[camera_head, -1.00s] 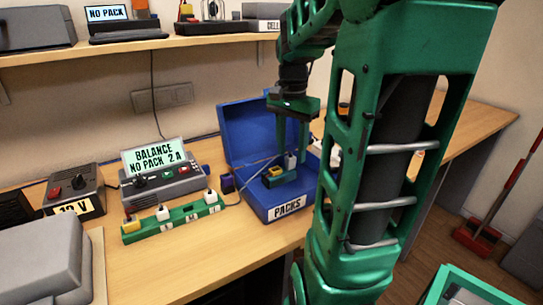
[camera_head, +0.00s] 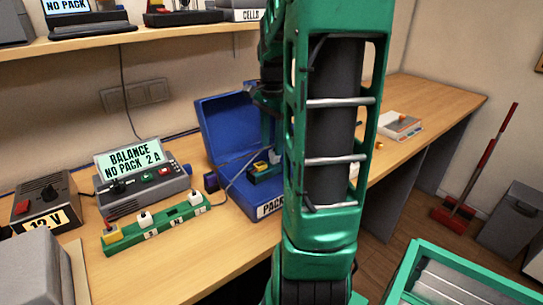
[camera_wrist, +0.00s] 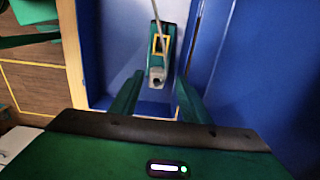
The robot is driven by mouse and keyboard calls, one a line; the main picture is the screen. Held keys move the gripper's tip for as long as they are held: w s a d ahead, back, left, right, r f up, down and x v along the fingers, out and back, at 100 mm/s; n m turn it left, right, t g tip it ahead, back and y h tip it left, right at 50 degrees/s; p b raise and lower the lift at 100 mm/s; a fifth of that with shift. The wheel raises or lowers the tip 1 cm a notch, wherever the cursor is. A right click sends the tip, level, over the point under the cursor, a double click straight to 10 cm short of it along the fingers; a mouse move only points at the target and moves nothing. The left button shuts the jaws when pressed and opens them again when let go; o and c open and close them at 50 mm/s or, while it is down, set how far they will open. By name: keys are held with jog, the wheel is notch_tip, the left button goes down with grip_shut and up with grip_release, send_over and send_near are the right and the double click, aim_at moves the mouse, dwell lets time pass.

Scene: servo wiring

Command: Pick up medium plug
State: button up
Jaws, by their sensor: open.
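A green pack (camera_head: 264,172) with a yellow part and a pale plug (camera_head: 275,156) lies in the open blue box (camera_head: 262,207) labelled PACKS. In the wrist view, the green pack (camera_wrist: 167,32) has a yellow square frame, and the grey-white plug (camera_wrist: 156,76) is at its near end. My gripper (camera_wrist: 157,92) is open, with the plug showing between and just beyond its fingertips. Contact cannot be told. In the head view, my arm partly hides the gripper and box.
The balance charger (camera_head: 140,185) stands behind the strip, with a 12 V supply (camera_head: 42,205) to its left. A cable runs from the strip's side into the box. The box's raised lid (camera_head: 222,125) and side walls stand close around my gripper.

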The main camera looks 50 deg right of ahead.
aim_at(273, 151)
jog(key=f, duration=0.4)
jog(key=shift+s, duration=0.2)
jog(key=shift+c, duration=0.7)
grip_shut()
jog(key=shift+r, duration=0.55)
jog(key=r, duration=0.2)
jog(key=a+r, duration=0.1)
jog(key=shift+a+r, duration=0.1)
jog(key=shift+r, duration=0.3)
jog(key=a+r, duration=0.6)
jog(key=a, duration=0.4)
jog(key=shift+s+a, duration=0.25)
